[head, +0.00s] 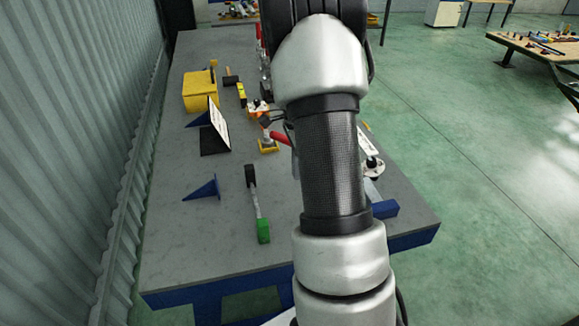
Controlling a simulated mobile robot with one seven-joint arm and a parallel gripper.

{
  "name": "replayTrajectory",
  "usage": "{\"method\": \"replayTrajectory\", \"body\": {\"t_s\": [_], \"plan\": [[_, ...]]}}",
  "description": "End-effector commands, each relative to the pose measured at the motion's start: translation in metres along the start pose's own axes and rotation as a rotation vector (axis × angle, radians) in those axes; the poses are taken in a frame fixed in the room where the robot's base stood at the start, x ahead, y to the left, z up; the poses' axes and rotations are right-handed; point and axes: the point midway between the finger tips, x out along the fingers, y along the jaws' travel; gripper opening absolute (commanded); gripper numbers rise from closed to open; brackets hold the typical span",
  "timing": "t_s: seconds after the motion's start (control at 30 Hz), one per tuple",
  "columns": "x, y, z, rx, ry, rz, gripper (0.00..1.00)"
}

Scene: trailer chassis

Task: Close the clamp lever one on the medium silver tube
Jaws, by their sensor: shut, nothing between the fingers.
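My arm runs up the middle of the head view and hides much of the bench behind it. My gripper is not visible. A red lever handle (281,138) shows just left of my arm, partly covered by it. It is beside a small yellow-based part (267,147); I cannot tell whether they are joined. Another small red handle (258,31) shows at the far end of the bench, with silvery parts near it. A silvery part (373,168) shows right of my arm. I cannot pick out the medium silver tube for certain, nor tell the clamp lever's position.
The grey bench top (200,245) is clear at the front left. On it are a green-ended hammer (258,215), blue brackets (203,190), a dark sign stand (217,132) and a yellow case (200,90). A corrugated wall (70,130) stands left. Open green floor lies right.

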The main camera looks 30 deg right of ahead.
Motion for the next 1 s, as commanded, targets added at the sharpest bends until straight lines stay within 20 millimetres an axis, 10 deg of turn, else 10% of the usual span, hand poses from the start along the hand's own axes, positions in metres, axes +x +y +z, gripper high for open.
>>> {"method": "replayTrajectory", "body": {"t_s": [1.0], "plan": [[-0.024, -0.004, -0.024, -0.006, -0.006, -0.012, 0.00]]}}
